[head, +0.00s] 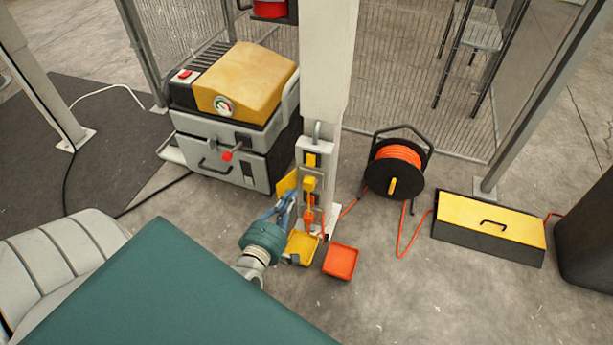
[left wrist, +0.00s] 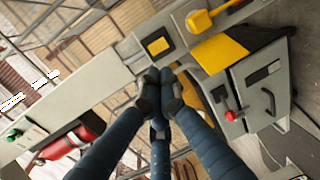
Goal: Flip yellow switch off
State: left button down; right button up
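The yellow switch (head: 310,184) is on a grey panel on the white post, below a small yellow square (head: 311,160). An orange switch (head: 309,216) is below it. In the left wrist view the yellow switch (left wrist: 203,19) is at the top right, and the yellow square (left wrist: 157,45) is just beyond the fingertips. My left gripper (head: 289,200) is just left of the panel, its blue fingers beside the yellow switch. In the left wrist view its fingertips (left wrist: 159,90) are together, with nothing visible between them. My right gripper is not in view.
A yellow flap (head: 287,183) juts left from the post. Yellow (head: 302,246) and orange (head: 340,262) trays are at its foot. A yellow-topped machine (head: 245,85) stands behind left; an orange cable reel (head: 395,168) and yellow toolbox (head: 490,222) are at right.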

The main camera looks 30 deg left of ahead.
pick_arm(q)
jog(key=shift+r, duration=0.1)
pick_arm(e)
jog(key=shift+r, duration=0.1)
pick_arm(q)
jog(key=b, duration=0.3)
send_near(310, 162)
jog(key=x, duration=0.5)
jog(key=shift+w+a, duration=0.15)
jog(key=shift+w, duration=0.2)
jog(key=shift+w+a, duration=0.2)
jog(key=shift+w, duration=0.45)
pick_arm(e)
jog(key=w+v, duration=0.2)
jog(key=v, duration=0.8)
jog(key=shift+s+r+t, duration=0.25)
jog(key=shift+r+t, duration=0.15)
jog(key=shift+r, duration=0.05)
